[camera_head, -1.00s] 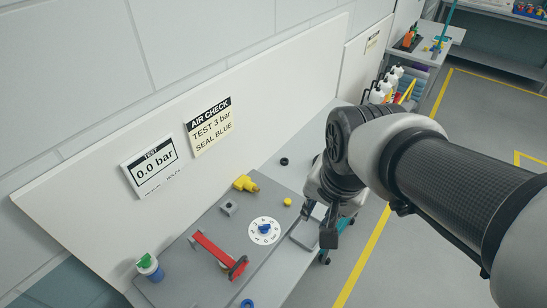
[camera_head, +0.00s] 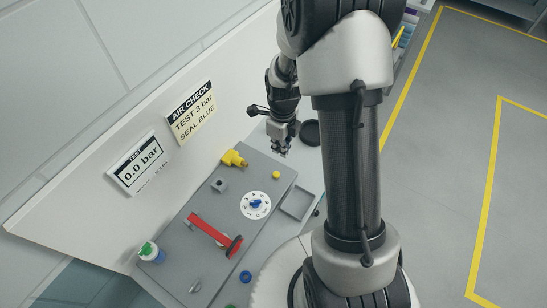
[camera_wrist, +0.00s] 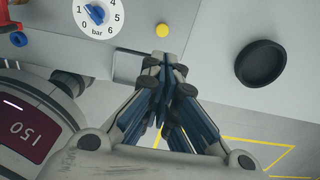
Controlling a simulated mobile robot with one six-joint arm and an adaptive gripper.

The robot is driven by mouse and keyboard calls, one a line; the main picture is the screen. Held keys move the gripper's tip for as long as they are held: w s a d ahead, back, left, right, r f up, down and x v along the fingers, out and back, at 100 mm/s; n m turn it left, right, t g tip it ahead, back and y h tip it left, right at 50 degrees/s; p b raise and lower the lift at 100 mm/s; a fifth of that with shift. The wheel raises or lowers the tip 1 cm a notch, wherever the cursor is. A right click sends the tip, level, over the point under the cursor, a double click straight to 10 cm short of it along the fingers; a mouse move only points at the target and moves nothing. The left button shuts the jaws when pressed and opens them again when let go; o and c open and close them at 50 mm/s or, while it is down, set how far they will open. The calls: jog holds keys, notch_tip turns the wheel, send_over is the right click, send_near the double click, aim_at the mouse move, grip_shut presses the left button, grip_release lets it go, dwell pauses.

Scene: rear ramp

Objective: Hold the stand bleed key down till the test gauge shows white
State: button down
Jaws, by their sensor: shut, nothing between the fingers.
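The test gauge (camera_head: 139,164) is a panel on the upright board; it reads 0.0 bar in black on a white face. A small round yellow button (camera_head: 276,175) stands on the grey stand (camera_head: 238,165), beyond the pressure dial; no label shows that it is the bleed key. It also shows in the wrist view (camera_wrist: 162,31). My gripper (camera_head: 283,150) is shut and empty, just past the stand's far end in the head view. In the wrist view its closed fingertips (camera_wrist: 165,57) appear just below the yellow button, apart from it in the picture; their height is unclear.
The dial (camera_head: 256,205) has a blue pointer. A black round cap (camera_wrist: 263,63) lies right of my fingers.

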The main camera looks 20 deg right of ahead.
jog(key=shift+f, duration=0.15)
jog(key=b, duration=0.2)
send_near(276, 174)
jog(key=f, duration=0.4)
jog(key=s+d+f, duration=0.1)
jog(key=f, duration=0.2)
jog(key=shift+s, duration=0.1)
jog(key=shift+r, duration=0.1)
